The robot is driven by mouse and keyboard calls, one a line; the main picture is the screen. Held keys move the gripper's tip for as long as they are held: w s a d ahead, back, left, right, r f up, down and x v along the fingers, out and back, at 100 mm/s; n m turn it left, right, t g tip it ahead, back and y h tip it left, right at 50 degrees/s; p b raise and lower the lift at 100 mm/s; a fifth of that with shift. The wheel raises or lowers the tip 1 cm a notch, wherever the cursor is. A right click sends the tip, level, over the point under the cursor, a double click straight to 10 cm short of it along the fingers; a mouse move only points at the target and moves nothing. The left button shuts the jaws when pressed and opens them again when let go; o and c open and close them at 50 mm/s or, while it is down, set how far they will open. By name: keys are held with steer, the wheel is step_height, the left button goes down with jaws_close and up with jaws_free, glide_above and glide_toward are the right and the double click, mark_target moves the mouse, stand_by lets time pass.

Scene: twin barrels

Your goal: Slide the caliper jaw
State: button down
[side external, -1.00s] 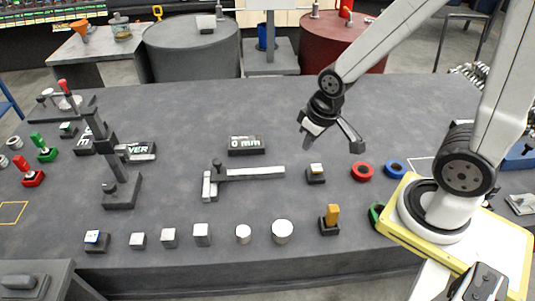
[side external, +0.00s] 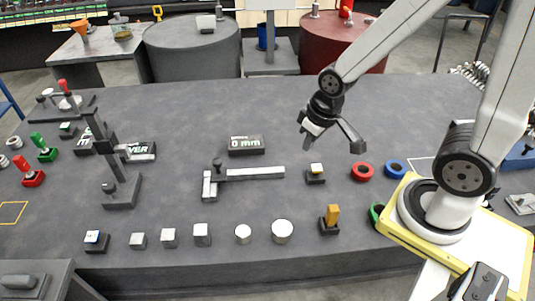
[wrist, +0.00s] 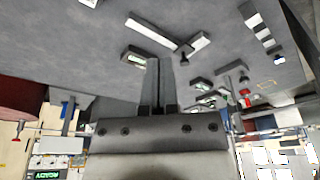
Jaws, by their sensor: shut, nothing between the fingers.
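A dark sliding jaw with a round knob (side external: 217,164) sits at that left end, close against the fixed jaw. A black display (side external: 246,145) behind it reads "0 mm". In the wrist view the caliper beam (wrist: 150,33) lies beyond my fingers. My gripper (side external: 309,139) is shut and empty, raised above the table to the right of the caliper; its fingers (wrist: 159,88) are together in the wrist view.
A small block with a yellow-white top (side external: 316,173) stands right of the beam, with a red ring (side external: 362,172) and blue ring (side external: 395,168) beyond. A lever stand (side external: 122,192) rises to the left. Several metal blocks and cylinders (side external: 282,231) line the front edge.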

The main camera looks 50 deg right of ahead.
steer(key=c, duration=1.3)
jaws_free()
steer(key=o, duration=1.1)
steer(key=shift+w, duration=0.45)
steer(key=shift+c, duration=0.2)
steer(key=n+g, duration=0.3)
glide_above(217, 161)
steer(key=f, duration=1)
steer(key=shift+s+d+f, duration=0.2)
steer(key=shift+s+f, duration=0.05)
steer(key=shift+f, duration=0.15)
steer(key=shift+w+a+f+n, duration=0.1)
steer(key=shift+w+f+n, duration=0.2)
steer(key=shift+f, duration=3.9)
